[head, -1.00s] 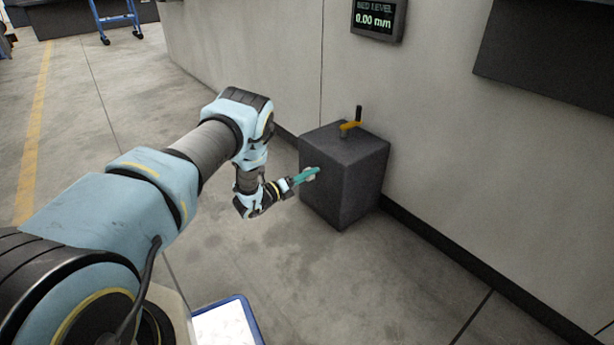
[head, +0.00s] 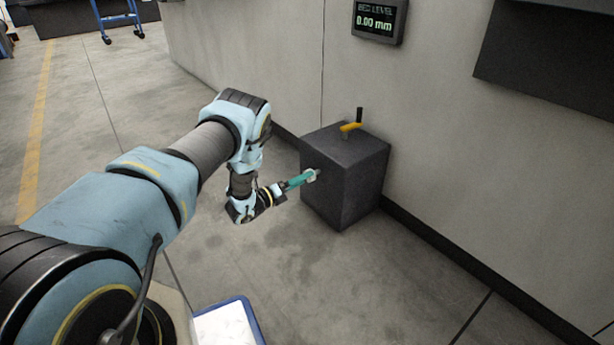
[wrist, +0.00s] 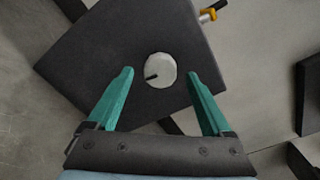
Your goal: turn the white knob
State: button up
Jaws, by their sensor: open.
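The white knob (wrist: 160,70) is round with a dark pointer mark toward its lower left in the wrist view. It sits on the side face of a dark grey box (head: 345,180). In the head view the knob (head: 311,175) shows small at my gripper's tip. My gripper (wrist: 162,76) is open, with one teal finger on each side of the knob in the wrist view and a gap to both. In the head view the gripper (head: 308,177) reaches the box's left face. How deep the fingertips are along the knob is hard to tell.
A yellow crank with a black handle (head: 351,127) stands on top of the box. A display (head: 378,20) on the grey wall (head: 430,120) reads 0.00 mm. A blue-rimmed white tray (head: 228,325) is at the bottom.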

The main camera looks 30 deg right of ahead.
jog(key=p+v, duration=0.2)
jog(key=v, duration=0.6)
